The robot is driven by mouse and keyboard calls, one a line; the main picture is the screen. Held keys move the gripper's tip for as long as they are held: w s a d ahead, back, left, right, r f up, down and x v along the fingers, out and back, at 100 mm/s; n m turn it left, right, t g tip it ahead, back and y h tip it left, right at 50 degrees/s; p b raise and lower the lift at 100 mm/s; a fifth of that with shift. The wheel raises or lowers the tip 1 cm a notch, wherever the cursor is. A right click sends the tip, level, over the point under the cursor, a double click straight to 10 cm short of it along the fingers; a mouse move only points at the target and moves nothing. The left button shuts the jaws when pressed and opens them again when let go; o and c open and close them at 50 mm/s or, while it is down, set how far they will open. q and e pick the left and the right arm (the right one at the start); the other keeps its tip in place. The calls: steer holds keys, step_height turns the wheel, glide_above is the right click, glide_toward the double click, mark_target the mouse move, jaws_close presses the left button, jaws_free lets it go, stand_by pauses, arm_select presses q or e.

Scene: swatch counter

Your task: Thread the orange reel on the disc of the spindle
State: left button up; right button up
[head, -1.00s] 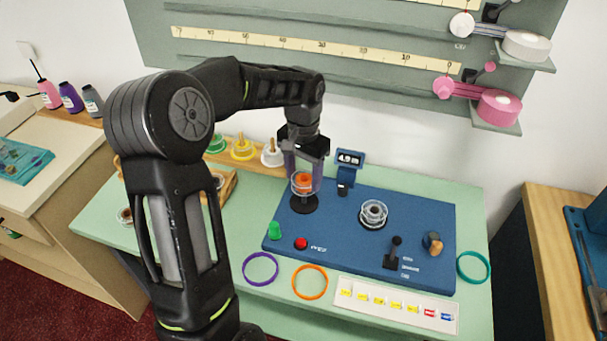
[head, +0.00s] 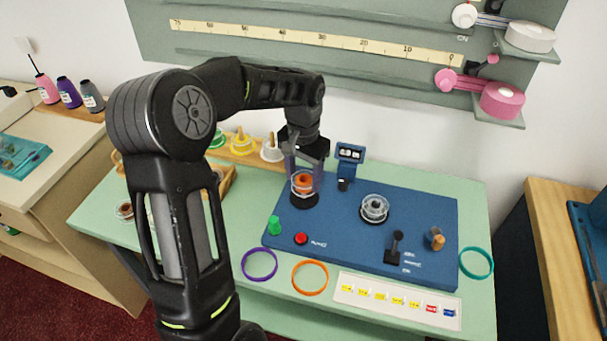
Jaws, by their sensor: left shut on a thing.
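The orange reel (head: 302,182), with clear flanges and an orange core, is at the left part of the blue machine. My left gripper (head: 303,170) points down from above and is shut on it. Directly under the reel is the black disc of the spindle (head: 305,203). The reel overlaps the disc's far part in the picture; I cannot tell whether they touch. The spindle's pin is hidden by the reel and gripper. My right gripper is not in view.
The blue machine base (head: 335,225) carries a second hub with a clear reel (head: 374,208), a black lever (head: 394,248), a red button (head: 301,239) and a small display (head: 349,154). White, yellow and green spools (head: 243,145) stand behind my left arm.

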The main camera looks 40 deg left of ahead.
arm_select(q)
steer(key=shift+f, duration=0.15)
steer(key=o, duration=1.4)
steer(key=shift+r+p, duration=2.55)
steer(key=shift+r, duration=1)
